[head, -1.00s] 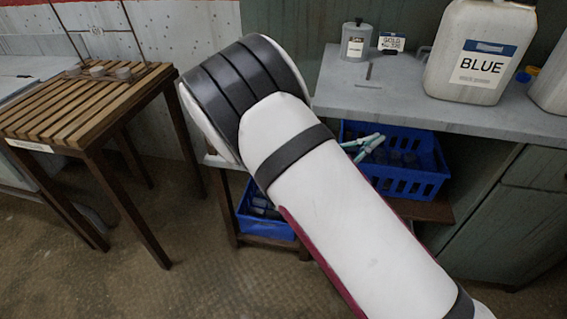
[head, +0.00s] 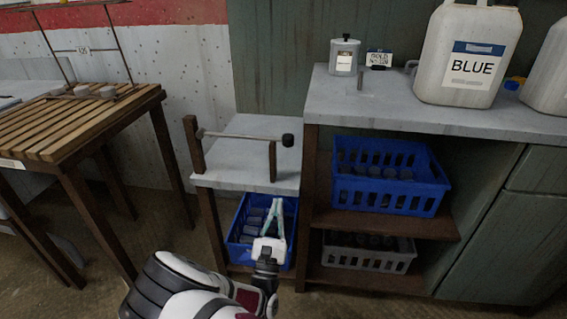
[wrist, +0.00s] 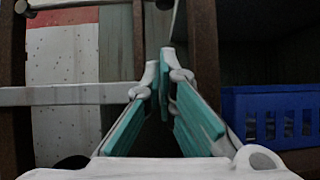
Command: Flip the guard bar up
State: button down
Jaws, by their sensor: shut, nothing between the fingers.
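The guard bar (head: 240,136) is a thin rod lying about level above a low grey shelf, with a black knob (head: 288,140) at its right end. Its left end meets a taller brown post (head: 194,146). Near the knob it lies at the top of a shorter brown post (head: 272,162). My gripper (head: 277,203) has teal fingers and is shut and empty. It points up, below the bar and knob and in front of the low shelf, apart from the bar in the head view. In the wrist view its fingertips (wrist: 166,58) are together.
A blue crate (head: 236,252) sits under the low shelf behind my gripper. At right, a higher counter (head: 420,112) carries a jug and a canister. Another blue crate (head: 390,200) and a grey crate (head: 368,262) stand below it. A slatted table (head: 70,125) stands left.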

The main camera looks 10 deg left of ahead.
jog(key=shift+w, duration=0.1)
jog(key=shift+h, duration=0.3)
jog(key=b+x, duration=0.2)
jog(key=x, duration=0.7)
jog(key=shift+w+r+b, duration=0.1)
jog(key=shift+w+b, duration=0.2)
jog(key=shift+b, duration=0.1)
jog(key=r, duration=0.1)
jog(key=r+b, duration=0.1)
jog(key=r, duration=0.1)
jog(key=shift+w+d+r, duration=0.1)
jog(key=shift+w, duration=0.25)
jog(key=shift+w+r, duration=0.1)
jog(key=shift+r, duration=0.45)
